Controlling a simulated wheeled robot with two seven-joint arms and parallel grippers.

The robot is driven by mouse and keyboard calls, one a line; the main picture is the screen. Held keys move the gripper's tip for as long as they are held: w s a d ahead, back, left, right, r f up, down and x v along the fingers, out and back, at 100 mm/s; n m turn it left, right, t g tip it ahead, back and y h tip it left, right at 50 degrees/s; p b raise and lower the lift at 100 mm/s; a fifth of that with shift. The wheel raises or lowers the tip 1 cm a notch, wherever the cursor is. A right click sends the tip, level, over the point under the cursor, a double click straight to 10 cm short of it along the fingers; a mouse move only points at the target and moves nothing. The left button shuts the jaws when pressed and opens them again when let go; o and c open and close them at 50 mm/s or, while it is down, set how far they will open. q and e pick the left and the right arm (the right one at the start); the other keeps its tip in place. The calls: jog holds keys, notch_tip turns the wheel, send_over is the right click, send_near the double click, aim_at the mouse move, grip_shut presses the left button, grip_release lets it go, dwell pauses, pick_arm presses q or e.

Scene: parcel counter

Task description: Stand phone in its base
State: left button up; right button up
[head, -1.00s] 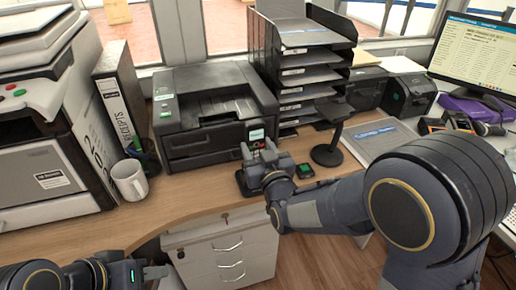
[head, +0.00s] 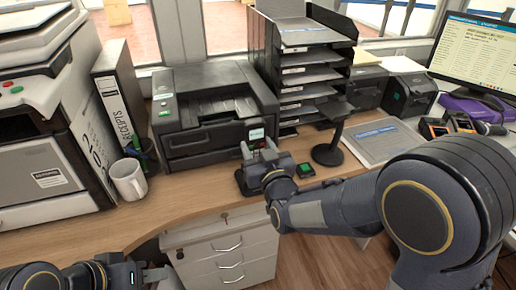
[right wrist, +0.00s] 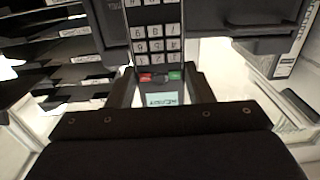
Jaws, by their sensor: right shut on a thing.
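The phone (head: 257,134) is a dark handset with a small pale screen, upright over the desk near the printer's front right. My right gripper (head: 259,152) is shut on it. In the right wrist view the phone (right wrist: 155,42) shows its white keys, a red and a green button, and a lit screen close to my gripper (right wrist: 160,88). A dark base (head: 242,184) sits on the desk just below and left of the gripper, partly hidden by it. I cannot tell whether the phone touches the base. My left gripper (head: 150,276) is low at the left, its fingers unclear.
A printer (head: 215,110) stands behind the phone, with a tray stack (head: 308,75) to its right. A small green-lit device (head: 305,170) and a black stand (head: 328,153) are close on the right. A white mug (head: 128,181) is at the left. Desk between mug and base is clear.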

aim_at(257, 155)
dwell(0.4)
jog(key=shift+f+b, duration=0.7)
jog(key=shift+b, duration=0.2)
jog(key=shift+f+b, duration=0.25)
jog(key=shift+b, duration=0.25)
dwell(0.5)
jog(key=shift+f+b, duration=0.4)
jog(key=shift+b, duration=0.1)
jog(key=shift+f+b, duration=0.25)
jog(key=shift+b, duration=0.05)
dwell(0.3)
jog(key=shift+f+b, duration=0.5)
jog(key=shift+b, duration=0.15)
jog(key=o, duration=1.2)
jog(key=shift+c, duration=0.2)
